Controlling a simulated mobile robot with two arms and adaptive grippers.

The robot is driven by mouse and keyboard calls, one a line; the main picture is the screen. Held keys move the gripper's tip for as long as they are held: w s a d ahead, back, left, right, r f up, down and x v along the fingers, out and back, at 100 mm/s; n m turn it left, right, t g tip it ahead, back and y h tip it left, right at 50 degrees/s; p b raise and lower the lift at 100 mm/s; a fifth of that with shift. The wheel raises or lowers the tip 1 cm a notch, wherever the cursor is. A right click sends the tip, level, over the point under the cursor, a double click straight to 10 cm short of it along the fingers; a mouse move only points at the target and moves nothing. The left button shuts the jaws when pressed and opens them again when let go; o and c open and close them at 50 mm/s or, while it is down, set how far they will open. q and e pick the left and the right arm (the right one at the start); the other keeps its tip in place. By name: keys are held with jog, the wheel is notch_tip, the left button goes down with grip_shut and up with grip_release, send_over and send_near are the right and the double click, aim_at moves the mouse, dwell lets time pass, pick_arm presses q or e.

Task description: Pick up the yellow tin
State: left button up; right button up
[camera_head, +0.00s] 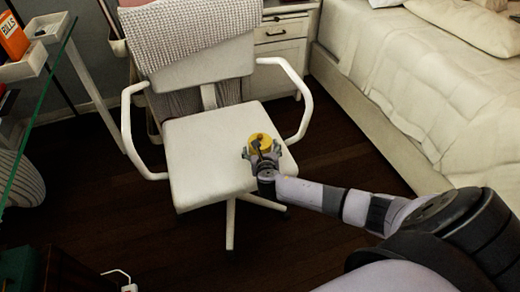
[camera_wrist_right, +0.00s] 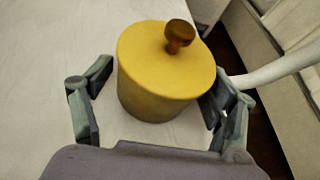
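The yellow tin (camera_head: 260,138) is a short round tin with a brown knob on its lid. It stands upright on the white chair seat (camera_head: 205,150), near the right front side. My right gripper (camera_head: 263,151) is at the tin, its fingers on either side of it. In the right wrist view the tin (camera_wrist_right: 155,85) sits between the spread fingers. A gap shows between the left finger and the tin. The right finger is close to the tin and partly hidden behind it, so I cannot tell if it touches. My left gripper is not in view.
The chair has white armrests (camera_head: 298,95) on both sides and a knitted cloth (camera_head: 190,35) over its backrest. A glass-edged desk with an orange box (camera_head: 12,38) is at left. A bed (camera_head: 420,75) is at right. Dark floor (camera_head: 320,240) is in front.

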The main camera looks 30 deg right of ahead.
jog(key=c, duration=1.2)
jog(key=shift+r, duration=0.1)
jog(key=shift+c, duration=0.6)
